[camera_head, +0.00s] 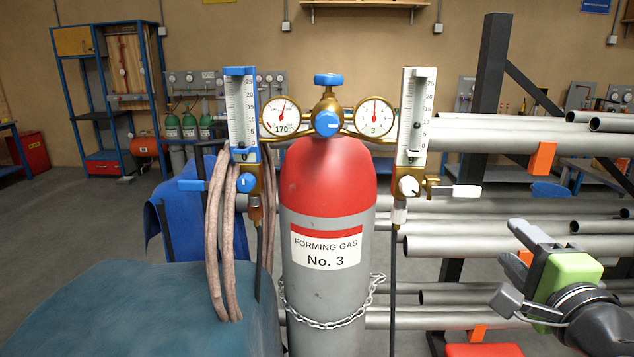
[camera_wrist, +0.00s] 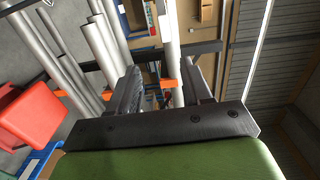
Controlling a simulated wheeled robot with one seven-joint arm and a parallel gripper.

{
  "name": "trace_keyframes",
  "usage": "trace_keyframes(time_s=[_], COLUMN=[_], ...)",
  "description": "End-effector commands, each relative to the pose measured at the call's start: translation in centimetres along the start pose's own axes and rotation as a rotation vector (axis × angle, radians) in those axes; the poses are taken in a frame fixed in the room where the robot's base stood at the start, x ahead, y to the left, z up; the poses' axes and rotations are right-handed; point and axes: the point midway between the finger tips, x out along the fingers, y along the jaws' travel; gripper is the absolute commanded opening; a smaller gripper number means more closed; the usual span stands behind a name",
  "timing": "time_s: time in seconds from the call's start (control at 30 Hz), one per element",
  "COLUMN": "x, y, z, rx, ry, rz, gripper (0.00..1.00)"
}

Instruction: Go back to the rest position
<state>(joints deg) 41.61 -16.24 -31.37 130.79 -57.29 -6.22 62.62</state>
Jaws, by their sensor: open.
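My gripper (camera_head: 516,250) is at the lower right of the head view, in front of the pipe rack and to the right of the gas cylinder (camera_head: 327,260). Its green body shows, with dark fingers pointing left and apart. In the wrist view my gripper (camera_wrist: 164,72) shows two dark fingers with a clear gap between them and nothing held. The wrist view looks out sideways towards pipes, the wall and the roof.
The cylinder carries two round gauges, a blue flowmeter (camera_head: 241,115) and a white flowmeter (camera_head: 414,115), with hoses. A chain (camera_head: 335,318) crosses it. Pipes (camera_head: 520,245) fill the right side. A teal covered surface (camera_head: 150,310) is at lower left. A red seat-like object (camera_wrist: 35,108) shows left.

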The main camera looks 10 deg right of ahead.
Motion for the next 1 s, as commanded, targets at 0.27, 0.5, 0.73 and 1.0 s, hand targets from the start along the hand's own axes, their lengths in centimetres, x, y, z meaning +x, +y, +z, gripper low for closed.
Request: trace_keyframes(time_s=[0.27,0.5,0.73,1.0], x=[-3.8,-14.3,-15.5,-15.4], y=[10.7,18.2,18.8,18.8], z=[15.2,17.8,17.3,17.3], rx=[-0.762,-1.464,-1.533,-1.530], ry=[-0.507,-0.961,-1.009,-1.007], rz=[0.413,0.631,0.659,0.659], gripper=[0.49,0.49,0.49,0.49])
